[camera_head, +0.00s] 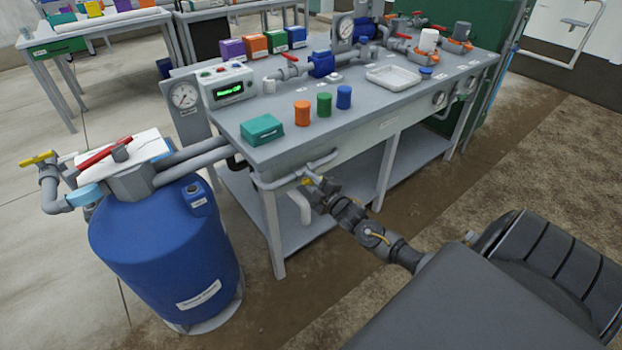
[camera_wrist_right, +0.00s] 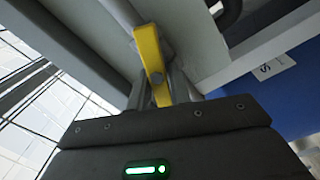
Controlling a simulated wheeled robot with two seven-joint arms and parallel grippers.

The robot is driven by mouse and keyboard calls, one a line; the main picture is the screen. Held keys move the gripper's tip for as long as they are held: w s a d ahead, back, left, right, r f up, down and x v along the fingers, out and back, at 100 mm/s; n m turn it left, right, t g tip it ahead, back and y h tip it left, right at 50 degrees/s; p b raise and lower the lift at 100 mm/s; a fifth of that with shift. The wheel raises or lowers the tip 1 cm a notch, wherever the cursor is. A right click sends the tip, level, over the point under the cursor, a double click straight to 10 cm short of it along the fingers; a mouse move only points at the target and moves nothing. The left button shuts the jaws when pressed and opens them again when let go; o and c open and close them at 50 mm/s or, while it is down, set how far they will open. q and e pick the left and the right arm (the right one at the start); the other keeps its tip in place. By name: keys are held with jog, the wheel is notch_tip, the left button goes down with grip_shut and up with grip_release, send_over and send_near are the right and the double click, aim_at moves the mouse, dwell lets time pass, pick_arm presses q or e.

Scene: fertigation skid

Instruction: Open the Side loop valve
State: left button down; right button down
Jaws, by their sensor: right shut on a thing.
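The Side loop valve shows as a yellow handle (camera_head: 307,181) on the grey pipe loop (camera_head: 268,184) at the front of the bench, below its top. In the right wrist view the yellow handle (camera_wrist_right: 150,50) runs lengthwise from the jaws, with a round grey bolt head on it. My right gripper (camera_head: 317,187) reaches in from the lower right and is shut on the handle. Its fingertips are small in the head view and partly hidden in the wrist view. My left gripper is not in view.
The bench (camera_head: 350,122) carries coloured caps, a teal box (camera_head: 262,130), a white tray (camera_head: 393,77) and a control box (camera_head: 226,86). A blue tank (camera_head: 165,250) with red and yellow levers stands left of the valve. The floor right of the bench is clear.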

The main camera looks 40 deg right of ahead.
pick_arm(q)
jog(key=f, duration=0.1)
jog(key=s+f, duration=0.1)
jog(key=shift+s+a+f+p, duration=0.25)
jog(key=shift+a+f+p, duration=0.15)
pick_arm(e)
jog(key=n, duration=0.4)
jog(key=shift+a+f+n, duration=0.15)
jog(key=shift+f+n, duration=0.15)
jog(key=shift+n, duration=0.1)
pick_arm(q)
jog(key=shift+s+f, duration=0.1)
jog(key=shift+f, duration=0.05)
pick_arm(e)
jog(key=shift+n, duration=0.3)
jog(key=c, duration=1.4)
grip_release()
jog(key=shift+o, duration=0.2)
